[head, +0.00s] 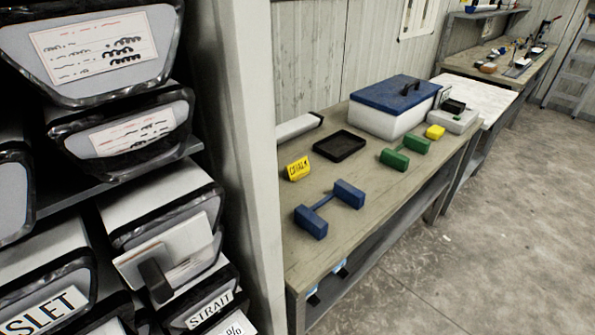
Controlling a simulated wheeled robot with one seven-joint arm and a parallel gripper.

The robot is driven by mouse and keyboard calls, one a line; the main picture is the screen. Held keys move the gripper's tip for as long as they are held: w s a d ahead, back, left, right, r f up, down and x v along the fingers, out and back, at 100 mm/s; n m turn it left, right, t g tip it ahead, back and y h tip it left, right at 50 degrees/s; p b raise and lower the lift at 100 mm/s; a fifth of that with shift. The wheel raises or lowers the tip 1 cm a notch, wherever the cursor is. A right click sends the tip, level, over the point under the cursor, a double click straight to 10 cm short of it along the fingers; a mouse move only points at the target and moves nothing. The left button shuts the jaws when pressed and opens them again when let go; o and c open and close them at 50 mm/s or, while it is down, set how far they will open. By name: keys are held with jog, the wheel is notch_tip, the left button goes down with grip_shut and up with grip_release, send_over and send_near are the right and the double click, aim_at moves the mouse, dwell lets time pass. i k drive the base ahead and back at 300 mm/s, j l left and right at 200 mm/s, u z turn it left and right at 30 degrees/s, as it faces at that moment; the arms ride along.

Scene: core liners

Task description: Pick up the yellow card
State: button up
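The yellow card (298,168) stands tilted on the workbench (305,257), near its left side, with dark lettering on its face. It is behind the blue dumbbell-shaped object (329,208) and to the left of the black tray (340,146), apart from both. A smaller plain yellow block (434,132) sits farther back on the same bench, by the green pieces. My gripper is not in view.
A shelf of labelled liners (95,50) fills the left, beside a pale upright post (244,150). On the bench are a blue-lidded white box (393,118), green dumbbell-shaped object (405,152) and grey device (455,117). The concrete floor (470,240) at right is clear.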

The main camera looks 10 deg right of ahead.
aim_at(296, 169)
jog(key=i+l+z, duration=0.25)
jog(key=i, duration=0.4)
jog(key=i+l+z, duration=0.25)
jog(key=i, duration=0.45)
jog(key=i+z, duration=0.2)
jog(key=i, duration=0.5)
